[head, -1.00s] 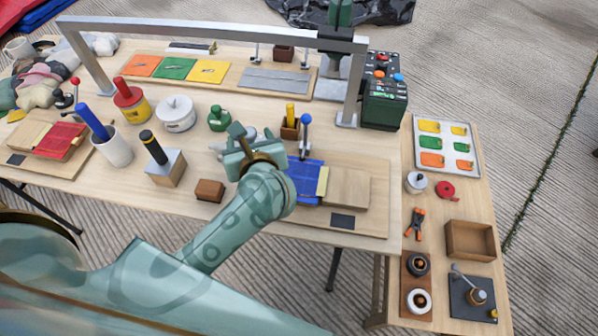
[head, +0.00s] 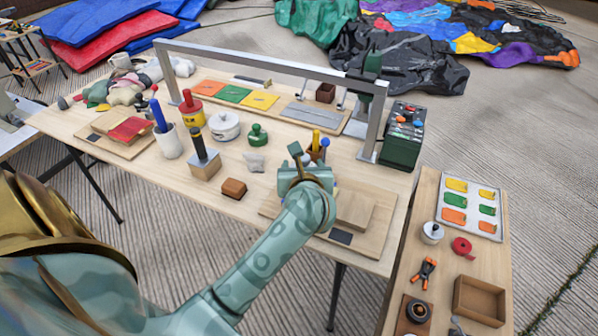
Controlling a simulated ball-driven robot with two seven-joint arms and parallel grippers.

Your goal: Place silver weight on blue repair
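My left gripper (head: 306,165) is above the table's front right, over the left part of a wooden repair board (head: 372,225). Its fingers point away from me, and I cannot tell whether they are open or hold anything. The blue repair on that board is hidden behind my gripper and wrist. A small silver-grey lump (head: 255,162) lies on the table left of the gripper; I cannot tell if it is the silver weight. A silver-white knobbed cylinder (head: 431,233) stands on the right side table and could also be it. My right gripper is not in view.
A metal arch (head: 270,65) spans the table. A green control box (head: 402,140) stands at its right end. A brown block (head: 233,188), a black-handled block (head: 204,163) and a green knobbed object (head: 258,135) stand left of my gripper. A wooden tray (head: 480,300) is at right.

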